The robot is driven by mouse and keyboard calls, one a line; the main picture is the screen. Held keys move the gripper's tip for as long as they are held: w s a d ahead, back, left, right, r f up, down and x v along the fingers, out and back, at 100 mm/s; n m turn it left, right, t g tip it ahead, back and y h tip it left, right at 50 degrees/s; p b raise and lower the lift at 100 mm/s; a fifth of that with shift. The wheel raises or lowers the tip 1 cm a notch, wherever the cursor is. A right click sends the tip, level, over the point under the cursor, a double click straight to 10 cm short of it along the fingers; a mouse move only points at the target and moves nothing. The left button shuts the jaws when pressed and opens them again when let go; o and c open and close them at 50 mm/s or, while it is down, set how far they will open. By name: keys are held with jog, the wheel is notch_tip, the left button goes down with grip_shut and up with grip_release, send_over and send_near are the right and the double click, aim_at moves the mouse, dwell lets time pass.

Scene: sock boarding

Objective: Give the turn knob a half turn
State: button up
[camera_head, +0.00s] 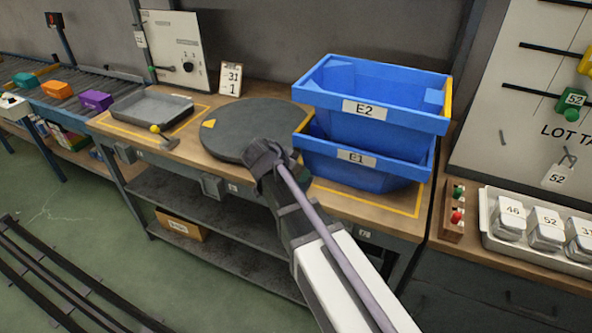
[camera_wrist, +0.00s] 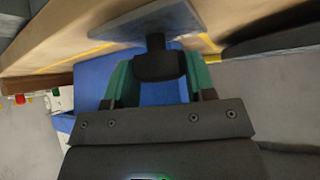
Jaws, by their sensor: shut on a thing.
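My gripper (camera_head: 264,158) reaches in over the front of the workbench, beside the dark round turntable (camera_head: 252,130). In the wrist view my gripper (camera_wrist: 156,62) has its two green fingers on either side of a black knob (camera_wrist: 158,69), shut on it. The knob looks like the turn knob; it sits on a short dark stem joined to a grey plate (camera_wrist: 150,22). In the head view my gripper and arm hide this knob. Its turn angle cannot be read.
Blue bins E2 (camera_head: 368,110) and E1 (camera_head: 360,158) are stacked just right of my gripper. A grey tray (camera_head: 150,109) and a white dial panel (camera_head: 176,46) stand to the left. A button box (camera_head: 454,210) is at the right.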

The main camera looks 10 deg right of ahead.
jog(key=n+t+y, duration=0.1)
jog(key=n, duration=0.1)
jog(key=n+t+y, duration=0.1)
jog(key=n, duration=0.1)
jog(key=shift+s+d+n+t+y, duration=0.1)
jog(key=shift+s+n+t+y, duration=0.1)
jog(key=shift+n+t+y, duration=0.1)
jog(key=shift+w+d+n+t+y, duration=0.1)
jog(key=shift+n+t+y, duration=0.7)
jog(key=shift+n+y, duration=1.05)
jog(key=shift+n+h, duration=0.25)
jog(key=shift+n, duration=0.2)
jog(key=o, duration=0.9)
